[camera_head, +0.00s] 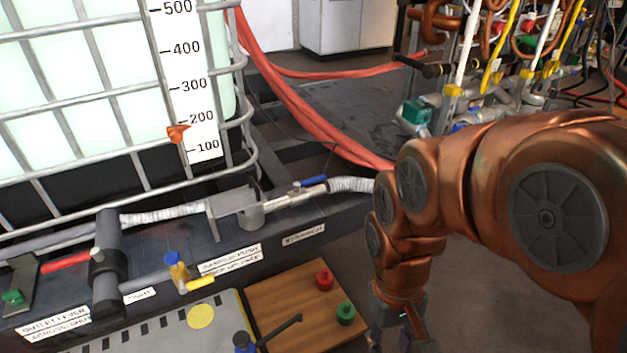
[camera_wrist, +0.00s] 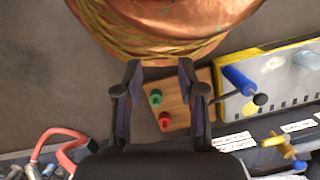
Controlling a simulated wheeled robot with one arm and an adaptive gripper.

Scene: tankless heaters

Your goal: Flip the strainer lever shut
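The strainer assembly (camera_head: 250,213) sits on the dark ledge of the tank frame, with a label below it that seems to read "strainer" (camera_head: 303,235). A blue-handled lever (camera_head: 310,182) lies on the pipe just right of the strainer body, roughly in line with the pipe. My gripper (camera_head: 402,340) hangs right of and below the strainer, apart from it, at the bottom of the head view. In the wrist view my gripper (camera_wrist: 160,100) has its two fingers wide apart with nothing between them. I cannot make out the strainer lever in the wrist view.
A wooden board (camera_head: 290,300) carries a red knob (camera_head: 325,278) and a green knob (camera_head: 345,312). A yellow lever (camera_head: 200,283) and a red lever (camera_head: 65,262) stand on the ledge at left. A caged tank (camera_head: 100,110) rises behind. Bare floor (camera_head: 345,250) lies right of the ledge.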

